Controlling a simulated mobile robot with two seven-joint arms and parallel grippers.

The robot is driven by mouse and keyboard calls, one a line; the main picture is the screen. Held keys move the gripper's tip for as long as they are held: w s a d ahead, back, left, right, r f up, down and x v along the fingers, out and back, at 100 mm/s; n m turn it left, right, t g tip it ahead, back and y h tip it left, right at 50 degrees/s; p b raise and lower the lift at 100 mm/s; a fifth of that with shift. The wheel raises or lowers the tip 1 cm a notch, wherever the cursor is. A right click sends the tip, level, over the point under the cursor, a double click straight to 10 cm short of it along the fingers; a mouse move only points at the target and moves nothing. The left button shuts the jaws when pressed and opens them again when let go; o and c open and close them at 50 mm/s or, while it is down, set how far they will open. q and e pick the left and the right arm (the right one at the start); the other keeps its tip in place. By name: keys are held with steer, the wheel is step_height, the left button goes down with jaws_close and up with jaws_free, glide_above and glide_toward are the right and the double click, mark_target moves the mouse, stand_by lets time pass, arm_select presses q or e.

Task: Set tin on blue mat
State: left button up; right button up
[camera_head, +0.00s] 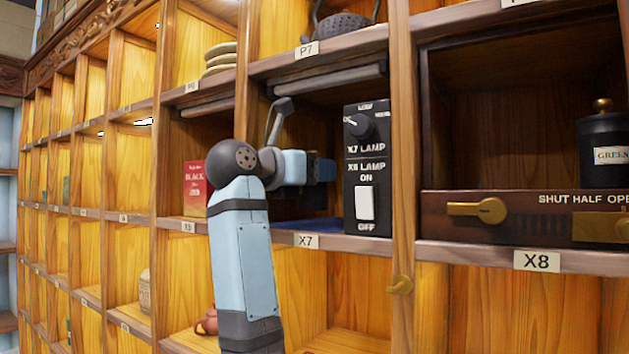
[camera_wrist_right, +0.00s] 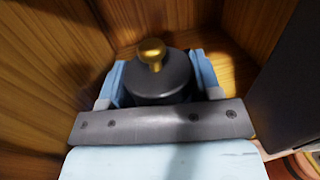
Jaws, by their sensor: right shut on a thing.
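My right gripper (camera_head: 322,170) reaches into compartment X7. It is shut on a dark tin (camera_wrist_right: 160,88) with a gold knob, which sits between the two light blue fingers in the right wrist view (camera_wrist_right: 158,80). In the head view the held tin is mostly hidden behind the gripper and the lamp panel. The blue mat (camera_head: 312,225) lies on the floor of X7, and only its front strip shows. I cannot tell whether the tin touches the mat. My left gripper is not in view.
A black lamp switch panel (camera_head: 367,170) stands at the right of X7, close to the gripper. A red box (camera_head: 196,188) stands in the compartment to the left.

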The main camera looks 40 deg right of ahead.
steer(key=shift+f, duration=0.65)
steer(key=shift+d+f+p, duration=0.2)
steer(key=shift+f+p, duration=0.05)
steer(key=shift+p, duration=0.3)
steer(key=shift+d+f, duration=0.15)
steer(key=shift+f, duration=0.4)
steer(key=o, duration=1)
steer(key=shift+c, duration=0.2)
steer(key=shift+r, duration=0.1)
